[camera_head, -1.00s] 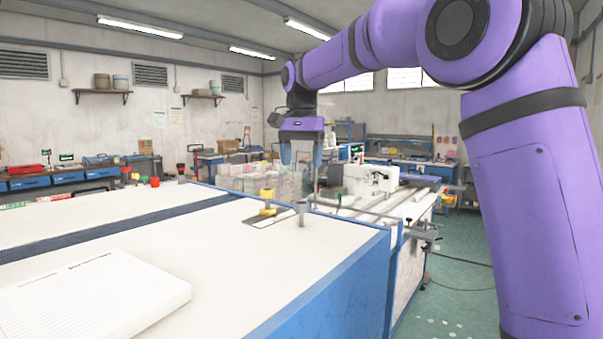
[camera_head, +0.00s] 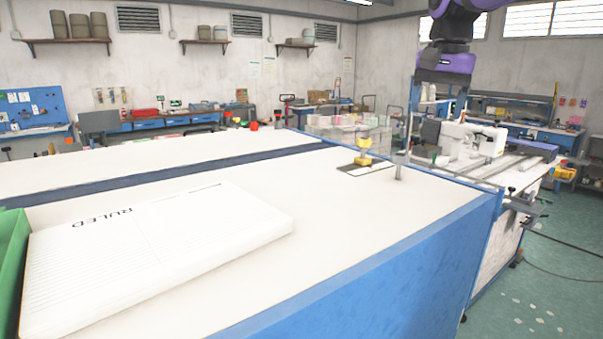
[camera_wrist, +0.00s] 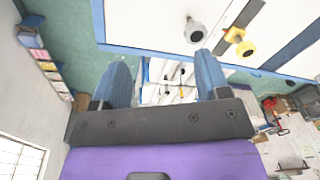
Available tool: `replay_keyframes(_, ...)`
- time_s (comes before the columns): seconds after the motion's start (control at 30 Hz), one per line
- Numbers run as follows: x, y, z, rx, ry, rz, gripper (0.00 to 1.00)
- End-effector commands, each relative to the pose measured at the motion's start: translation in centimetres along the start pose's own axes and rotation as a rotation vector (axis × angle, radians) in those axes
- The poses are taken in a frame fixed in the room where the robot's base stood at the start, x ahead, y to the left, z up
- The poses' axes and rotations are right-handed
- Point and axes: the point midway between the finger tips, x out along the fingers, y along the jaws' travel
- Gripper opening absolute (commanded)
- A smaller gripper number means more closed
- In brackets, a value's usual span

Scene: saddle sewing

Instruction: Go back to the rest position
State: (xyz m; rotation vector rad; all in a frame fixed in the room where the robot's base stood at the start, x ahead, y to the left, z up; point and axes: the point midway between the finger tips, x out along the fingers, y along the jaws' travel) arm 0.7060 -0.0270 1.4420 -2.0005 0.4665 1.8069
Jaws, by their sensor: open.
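My gripper (camera_head: 434,122) hangs at the upper right in the head view, pointing down and in front of the sewing machine's bench as seen there. It is open, and nothing shows between its two blue fingers. In the wrist view my gripper (camera_wrist: 162,62) also shows open and empty, with its fingers spread well apart. Below it there are table edges and green floor, with no contact visible. Most of my arm is out of the head view.
A white table (camera_head: 330,230) with blue sides fills the front. It carries a ruled pad (camera_head: 160,245), a yellow knobbed piece (camera_head: 364,150) and a grey post (camera_head: 399,168). A green bin (camera_head: 10,265) stands at left. A white sewing machine (camera_head: 475,140) is behind.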

Motion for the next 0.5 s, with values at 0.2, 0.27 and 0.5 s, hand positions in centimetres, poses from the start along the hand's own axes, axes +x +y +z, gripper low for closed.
replay_keyframes(0.2,-0.2,4.3,4.6,-0.103,0.062,-0.040,0.69)
replay_keyframes(0.27,0.0,5.5,5.9,-0.133,0.078,-0.048,0.69)
replay_keyframes(0.5,1.4,9.8,11.0,-0.250,0.154,-0.074,0.69)
